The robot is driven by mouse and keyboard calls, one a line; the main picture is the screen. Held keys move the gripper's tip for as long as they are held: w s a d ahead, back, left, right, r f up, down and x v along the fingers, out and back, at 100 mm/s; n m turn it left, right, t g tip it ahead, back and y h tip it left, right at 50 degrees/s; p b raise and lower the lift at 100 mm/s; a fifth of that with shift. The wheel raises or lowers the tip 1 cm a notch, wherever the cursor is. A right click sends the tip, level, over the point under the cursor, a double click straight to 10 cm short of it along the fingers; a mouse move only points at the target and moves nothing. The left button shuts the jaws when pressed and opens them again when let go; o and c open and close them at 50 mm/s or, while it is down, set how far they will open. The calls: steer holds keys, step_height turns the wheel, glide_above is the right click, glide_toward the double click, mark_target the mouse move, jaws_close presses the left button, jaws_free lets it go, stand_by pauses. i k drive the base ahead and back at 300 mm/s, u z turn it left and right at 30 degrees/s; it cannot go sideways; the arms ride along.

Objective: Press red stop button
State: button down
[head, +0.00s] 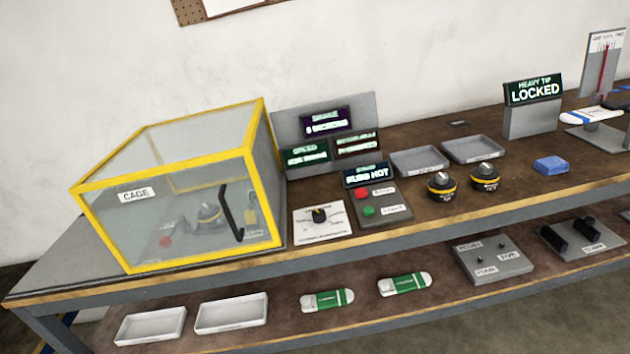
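The red button (361,194) sits on a small grey control box (397,209) on the bench top, right of the cage. A green button (369,211) is just below it on the same box, and each has a white label beside it, too small to read surely. Another red knob or button (165,242) shows through the clear front of the yellow-framed cage (263,180). My gripper is not in view.
Display screens (327,122) stand behind. Two black-and-yellow round units (441,187) (485,178) and grey trays (419,160) are to the right. The lower shelf holds white trays (232,313) and green-white packs (327,301).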

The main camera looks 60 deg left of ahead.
mark_target(360, 193)
steer(key=u, duration=0.6)
steer(key=i, duration=1.05)
steer(key=u, duration=0.8)
steer(key=k, duration=0.85)
steer(key=u, duration=0.2)
steer(key=i, duration=0.9)
steer(key=z, duration=0.1)
